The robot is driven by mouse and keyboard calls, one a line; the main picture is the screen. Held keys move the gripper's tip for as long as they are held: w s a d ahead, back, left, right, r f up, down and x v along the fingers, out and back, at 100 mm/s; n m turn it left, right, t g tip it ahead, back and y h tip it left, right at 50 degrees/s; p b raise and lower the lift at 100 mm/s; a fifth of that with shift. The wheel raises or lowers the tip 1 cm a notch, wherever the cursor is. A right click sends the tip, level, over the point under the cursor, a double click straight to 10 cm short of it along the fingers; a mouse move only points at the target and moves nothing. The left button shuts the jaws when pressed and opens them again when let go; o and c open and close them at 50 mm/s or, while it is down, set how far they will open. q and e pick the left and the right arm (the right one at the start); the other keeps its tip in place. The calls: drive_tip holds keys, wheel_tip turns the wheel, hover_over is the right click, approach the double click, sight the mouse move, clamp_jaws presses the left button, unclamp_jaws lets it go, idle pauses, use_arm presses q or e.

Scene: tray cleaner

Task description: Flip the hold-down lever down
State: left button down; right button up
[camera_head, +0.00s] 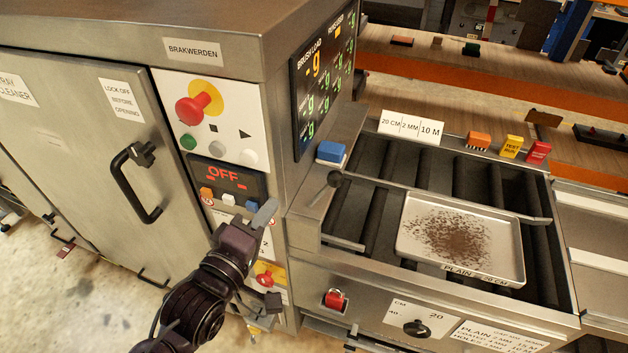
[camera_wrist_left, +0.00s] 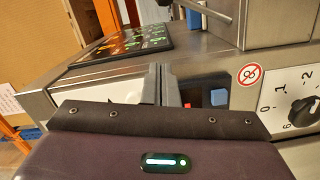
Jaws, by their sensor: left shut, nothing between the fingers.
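The metal tray (camera_head: 408,240), marked PLAIN and covered with dark crumbs, lies on the black rollers. My left gripper (camera_head: 265,214) is shut and empty in front of the control panel, just under the OFF display (camera_head: 222,174) and left of the knob, apart from it. Its closed fingers (camera_wrist_left: 160,84) also show in the left wrist view, close to the panel.
The panel carries a red emergency button (camera_head: 194,108), small switches and a blue button (camera_wrist_left: 219,97). A blue block (camera_head: 331,152) sits behind the knob. The cabinet door handle (camera_head: 137,184) juts out left.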

use_arm(q)
drive_tip(key=shift+w, duration=0.1)
drive_tip(key=p, duration=0.5)
hover_over(323, 192)
drive_tip(key=a+v, duration=0.1)
drive_tip(key=v, duration=0.2)
drive_tip(key=f, duration=0.1)
drive_tip(key=shift+w+d+f, duration=0.15)
drive_tip(key=shift+w+d, duration=0.15)
drive_tip(key=shift+w, duration=0.05)
drive_tip(key=shift+w, duration=0.1)
